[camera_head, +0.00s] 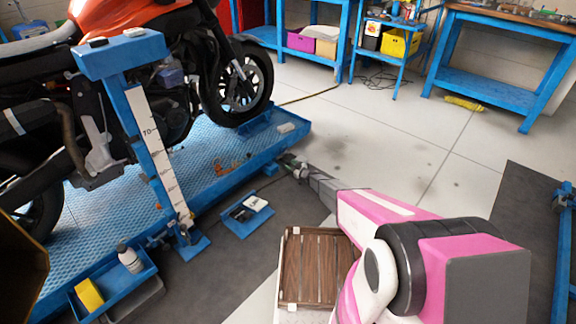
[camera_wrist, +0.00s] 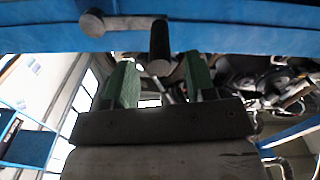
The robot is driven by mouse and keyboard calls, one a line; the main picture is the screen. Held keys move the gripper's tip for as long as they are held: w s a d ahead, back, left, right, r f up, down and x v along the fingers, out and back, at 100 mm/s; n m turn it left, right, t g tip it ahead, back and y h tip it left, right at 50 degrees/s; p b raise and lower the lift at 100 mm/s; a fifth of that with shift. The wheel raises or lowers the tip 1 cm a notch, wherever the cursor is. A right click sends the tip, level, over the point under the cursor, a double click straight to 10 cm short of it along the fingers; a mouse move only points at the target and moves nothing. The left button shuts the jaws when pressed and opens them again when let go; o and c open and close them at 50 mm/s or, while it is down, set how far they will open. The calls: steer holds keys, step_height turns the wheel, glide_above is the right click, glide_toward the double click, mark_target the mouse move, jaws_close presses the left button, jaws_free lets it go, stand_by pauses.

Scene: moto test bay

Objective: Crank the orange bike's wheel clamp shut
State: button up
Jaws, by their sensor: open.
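The orange bike (camera_head: 125,14) stands on a blue lift platform (camera_head: 215,150), its front wheel (camera_head: 240,88) at the platform's far end. In the wrist view a crank with a grey arm (camera_wrist: 130,23) and a round hub (camera_wrist: 92,22) sits against a blue beam (camera_wrist: 220,15). Its black grip (camera_wrist: 160,45) points toward my gripper (camera_wrist: 160,78). The green fingers are open, one to each side of the grip; I see no clear contact. In the head view my gripper (camera_head: 292,165) is beside the platform's edge. The clamp jaws cannot be made out.
A blue tray with small items (camera_head: 248,215) lies on the floor left of my arm. A blue post with a scale (camera_head: 150,140) stands before the bike. Blue workbenches (camera_head: 500,60) line the back. The floor between is mostly clear.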

steer(key=shift+x, duration=1.3)
jaws_close()
steer(key=shift+r, duration=0.1)
